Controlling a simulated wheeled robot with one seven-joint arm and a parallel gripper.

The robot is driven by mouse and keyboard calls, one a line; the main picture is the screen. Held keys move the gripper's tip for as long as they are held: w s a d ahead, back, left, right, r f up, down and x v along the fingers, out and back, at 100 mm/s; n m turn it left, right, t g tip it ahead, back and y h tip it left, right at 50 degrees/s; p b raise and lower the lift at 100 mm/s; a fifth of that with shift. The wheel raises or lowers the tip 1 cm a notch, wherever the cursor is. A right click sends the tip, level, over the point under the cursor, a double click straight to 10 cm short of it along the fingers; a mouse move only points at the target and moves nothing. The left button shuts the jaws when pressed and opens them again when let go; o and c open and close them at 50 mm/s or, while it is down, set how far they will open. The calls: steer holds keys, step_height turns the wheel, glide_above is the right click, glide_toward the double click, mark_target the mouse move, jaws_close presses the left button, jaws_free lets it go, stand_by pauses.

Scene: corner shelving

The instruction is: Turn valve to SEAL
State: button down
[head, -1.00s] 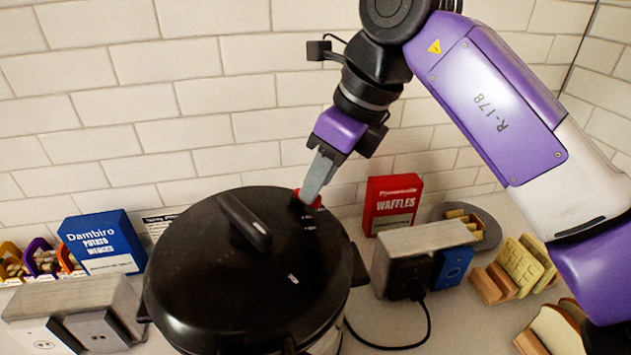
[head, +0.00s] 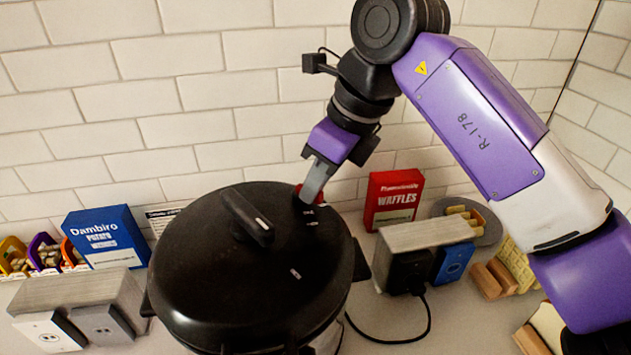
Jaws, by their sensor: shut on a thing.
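The valve (head: 299,190), a small part with red on it, sits on the back right of the black lid of a big round pot (head: 215,270). My gripper (head: 307,197) comes down from the upper right and is shut on the valve. The fingers cover most of the valve, so its exact angle is hard to see. Small white marks lie on the lid near the valve, too small to read. The lid has a raised black handle (head: 246,214).
A red waffles box (head: 393,200) and a metal-topped outlet block (head: 425,236) with a black cable (head: 428,318) stand right of the pot. A blue potato box (head: 105,237) and another outlet block (head: 85,290) stand left. The tiled wall (head: 200,90) is close behind.

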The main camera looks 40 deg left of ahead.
steer(key=shift+s, duration=0.1)
steer(key=m+t+b, duration=0.1)
steer(key=m, duration=0.1)
steer(key=s+m+t+b, duration=0.1)
steer(key=m+b, duration=0.1)
steer(key=m, duration=0.1)
steer(key=shift+f+b, duration=0.1)
steer(key=shift+b, duration=0.2)
steer(key=shift+s+a+m+t+h+b, duration=0.15)
steer(key=shift+s+m+t+b, duration=0.1)
steer(key=shift+m+b, duration=0.25)
steer(key=shift+s+d+m+t+h+b, duration=0.15)
steer(key=shift+m+t+b, duration=0.1)
steer(key=shift+m+b, duration=0.25)
steer(key=shift+s+a+m+t+h+b, duration=0.1)
steer(key=shift+a+m+t+h+b, duration=0.1)
steer(key=shift+m+b, duration=0.35)
steer(key=shift+s+a+m+t+h+b, duration=0.1)
steer(key=shift+m+t+b, duration=0.15)
steer(key=shift+m, duration=0.6)
steer(key=c, duration=1.4)
jaws_free()
steer(key=shift+c, duration=0.2)
steer(key=b+v, duration=0.1)
steer(key=v, duration=0.7)
